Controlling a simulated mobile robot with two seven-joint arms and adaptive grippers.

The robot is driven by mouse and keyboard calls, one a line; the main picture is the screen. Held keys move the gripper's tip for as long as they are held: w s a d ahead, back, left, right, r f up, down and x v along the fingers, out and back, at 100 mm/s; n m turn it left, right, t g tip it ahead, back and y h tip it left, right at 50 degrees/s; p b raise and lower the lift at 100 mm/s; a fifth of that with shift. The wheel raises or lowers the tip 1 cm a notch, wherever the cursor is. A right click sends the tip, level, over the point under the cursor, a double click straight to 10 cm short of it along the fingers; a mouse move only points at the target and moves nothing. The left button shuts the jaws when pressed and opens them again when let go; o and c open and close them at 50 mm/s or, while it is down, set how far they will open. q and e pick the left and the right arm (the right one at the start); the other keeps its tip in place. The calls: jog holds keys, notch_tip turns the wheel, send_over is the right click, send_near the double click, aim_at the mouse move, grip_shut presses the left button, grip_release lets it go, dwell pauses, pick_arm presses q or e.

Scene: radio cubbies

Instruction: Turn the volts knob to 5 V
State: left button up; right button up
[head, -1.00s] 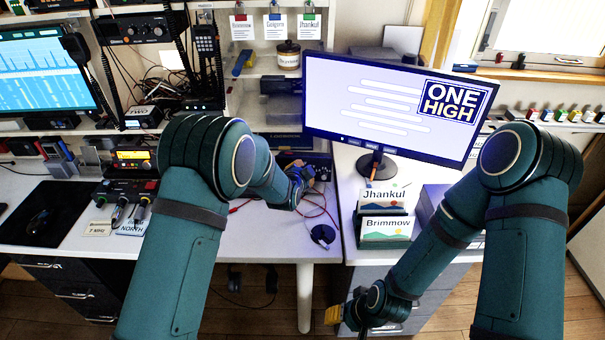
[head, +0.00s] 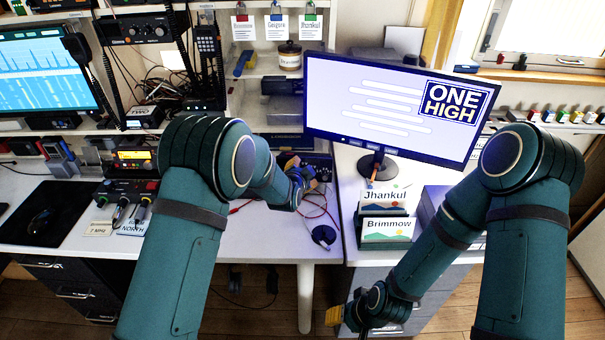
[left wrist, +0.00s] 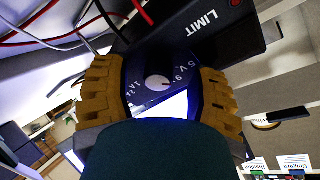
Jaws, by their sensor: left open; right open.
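The dark power supply (head: 321,168) stands on the desk below the shelf, mostly behind my left arm in the head view. In the left wrist view its dark box (left wrist: 195,30) carries the word LIMIT and a red spot. A small round pale knob (left wrist: 156,82) shows between my left fingers, near marks reading 5 V and 1 A; its pointer is too small to read. My left gripper (left wrist: 158,98) is open, its yellow fingers on either side of the knob; contact cannot be told. My right gripper (head: 340,314) hangs low in front of the desk, away from the supply.
Red and black leads (head: 318,208) lie by the supply and also cross the left wrist view. A monitor (head: 385,105) and a card holder (head: 388,230) with name cards stand to the right. The desk front edge between the arms is fairly clear.

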pick_arm(q)
jog(key=shift+s, duration=0.1)
jog(key=v, duration=1.2)
